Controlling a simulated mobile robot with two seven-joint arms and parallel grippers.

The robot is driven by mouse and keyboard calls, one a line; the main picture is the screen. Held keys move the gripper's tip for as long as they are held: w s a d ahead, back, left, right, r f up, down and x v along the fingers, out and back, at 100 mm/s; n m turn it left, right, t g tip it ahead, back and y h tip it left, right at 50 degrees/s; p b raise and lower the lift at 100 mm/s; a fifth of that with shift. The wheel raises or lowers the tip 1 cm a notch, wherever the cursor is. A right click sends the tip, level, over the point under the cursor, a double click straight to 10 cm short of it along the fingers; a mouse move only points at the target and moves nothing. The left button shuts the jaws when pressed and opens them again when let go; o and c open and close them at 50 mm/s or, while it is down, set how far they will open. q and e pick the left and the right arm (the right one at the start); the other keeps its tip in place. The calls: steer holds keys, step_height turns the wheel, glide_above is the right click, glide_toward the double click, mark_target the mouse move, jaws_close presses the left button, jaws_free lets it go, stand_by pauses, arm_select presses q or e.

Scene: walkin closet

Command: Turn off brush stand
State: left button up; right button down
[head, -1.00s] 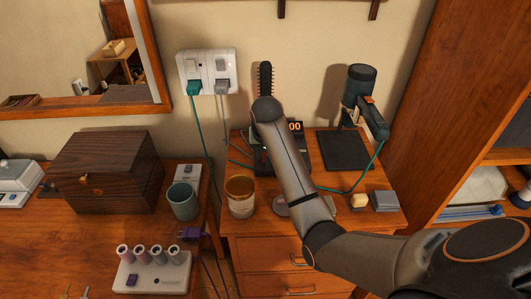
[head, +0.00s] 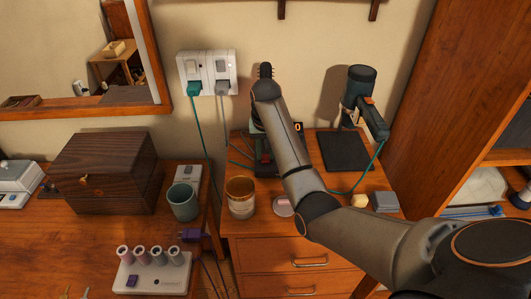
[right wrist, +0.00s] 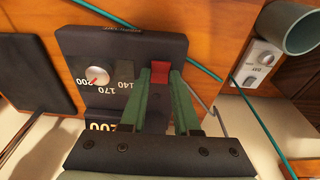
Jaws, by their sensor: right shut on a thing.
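The brush stand (right wrist: 118,46) is a dark box on the right-hand cabinet. In the right wrist view it shows a white dial (right wrist: 96,76), printed numbers and a red switch (right wrist: 160,68). My right gripper (right wrist: 160,84) is shut on the red switch, with its green fingers on either side of it. In the head view my right arm covers much of the stand (head: 265,165), and a lit orange digit (head: 298,127) shows beside the arm. A dark bristled brush (head: 265,70) sticks up behind the arm. My left gripper is out of view.
A wall outlet (head: 207,72) holds two plugs.

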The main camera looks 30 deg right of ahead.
stand_by(0.4)
steer(key=c, duration=0.6)
jaws_free()
steer(key=shift+c, duration=0.2)
steer(key=shift+r, duration=0.15)
steer(key=r, duration=0.6)
steer(key=shift+s+a+r, duration=0.2)
steer(key=shift+a+r, duration=0.1)
steer(key=shift+r, duration=0.1)
step_height(320, 180, up, 5)
glide_above(265, 160)
steer(key=shift+s+a+r, duration=0.15)
steer(key=shift+s+r, duration=0.05)
steer(key=shift+s, duration=0.25)
